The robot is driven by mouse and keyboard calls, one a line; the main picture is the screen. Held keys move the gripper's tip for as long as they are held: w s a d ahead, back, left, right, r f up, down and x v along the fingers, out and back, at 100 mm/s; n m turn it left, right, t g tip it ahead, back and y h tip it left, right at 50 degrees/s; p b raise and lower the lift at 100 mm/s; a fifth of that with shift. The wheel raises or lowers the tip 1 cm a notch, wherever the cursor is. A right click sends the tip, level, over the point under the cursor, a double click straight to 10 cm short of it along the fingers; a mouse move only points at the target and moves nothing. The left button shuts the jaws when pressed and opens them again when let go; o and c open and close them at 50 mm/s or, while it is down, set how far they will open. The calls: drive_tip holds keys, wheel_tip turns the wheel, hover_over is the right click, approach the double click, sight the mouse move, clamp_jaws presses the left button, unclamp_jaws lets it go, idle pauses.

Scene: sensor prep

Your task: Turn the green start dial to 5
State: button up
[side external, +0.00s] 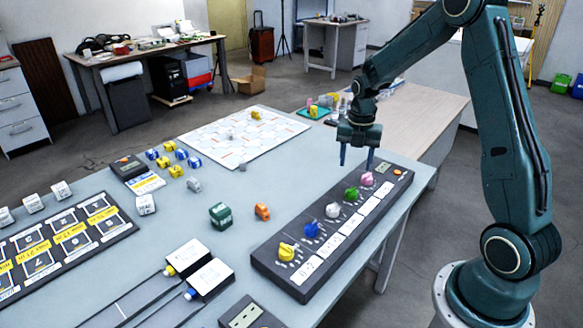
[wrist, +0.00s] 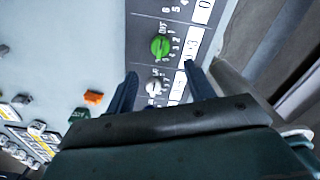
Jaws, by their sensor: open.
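The green start dial (side external: 351,193) is on a long dark control panel (side external: 262,258), between the white dial (side external: 332,210) and the pink dial (side external: 366,179). In the wrist view the green dial (wrist: 160,46) lies just beyond my fingertips, with small numbers around it. Its setting is too small to read surely. My gripper (side external: 356,163) is open and empty, pointing down above the far end of the panel. In the wrist view my gripper (wrist: 160,72) has its fingers apart, with the white dial (wrist: 153,87) showing between them. No finger visibly touches a dial.
The blue dial (side external: 311,230) and yellow dial (side external: 286,251) are on the panel's near part. An orange block (side external: 262,211) and a dark green block (side external: 220,215) stand left of it. A white board (side external: 225,150) lies farther back. The table between is mostly clear.

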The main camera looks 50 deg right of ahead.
sight(352, 189)
wheel_tip(352, 189, down, 10)
drive_tip(key=shift+r, duration=0.1)
idle(0.4)
drive_tip(key=c, duration=1)
